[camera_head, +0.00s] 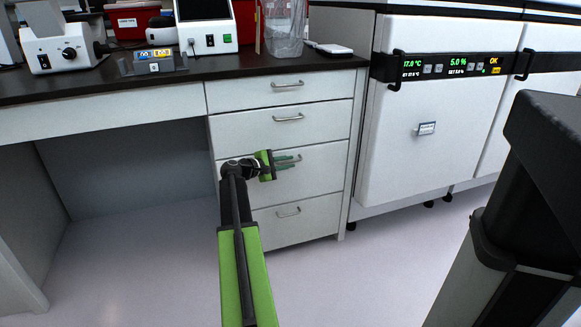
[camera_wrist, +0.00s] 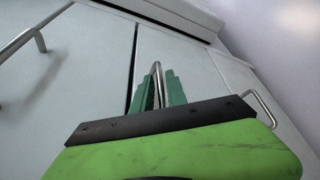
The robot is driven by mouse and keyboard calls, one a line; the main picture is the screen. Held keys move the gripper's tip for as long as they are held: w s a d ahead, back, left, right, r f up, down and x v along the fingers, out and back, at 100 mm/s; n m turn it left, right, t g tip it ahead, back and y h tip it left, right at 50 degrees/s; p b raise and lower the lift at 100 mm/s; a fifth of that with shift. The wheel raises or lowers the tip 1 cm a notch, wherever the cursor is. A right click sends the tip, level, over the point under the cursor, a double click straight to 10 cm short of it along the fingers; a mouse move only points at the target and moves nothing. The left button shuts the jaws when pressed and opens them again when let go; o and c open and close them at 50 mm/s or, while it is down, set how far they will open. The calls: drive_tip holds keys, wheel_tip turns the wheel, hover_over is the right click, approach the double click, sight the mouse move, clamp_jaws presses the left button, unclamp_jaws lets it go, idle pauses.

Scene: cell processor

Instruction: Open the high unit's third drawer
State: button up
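The high unit is a white drawer column under the dark worktop, with several drawers stacked in it. Its third drawer (camera_head: 325,165) from the top looks flush with its neighbours. My gripper (camera_head: 299,160) is at this drawer's front, its green fingers reaching to the metal handle. In the wrist view, the third drawer's handle (camera_wrist: 157,72) stands between the two green fingers (camera_wrist: 158,88), which lie close against it on both sides. The handle is partly hidden by the fingers.
The second drawer's handle (camera_head: 288,118) is above and the bottom drawer's handle (camera_head: 288,212) below. A white incubator (camera_head: 425,140) stands to the right. Open knee space (camera_head: 125,180) lies to the left. The floor in front is clear.

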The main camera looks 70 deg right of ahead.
drive_tip(key=shift+x, duration=0.9)
clamp_jaws()
idle(0.7)
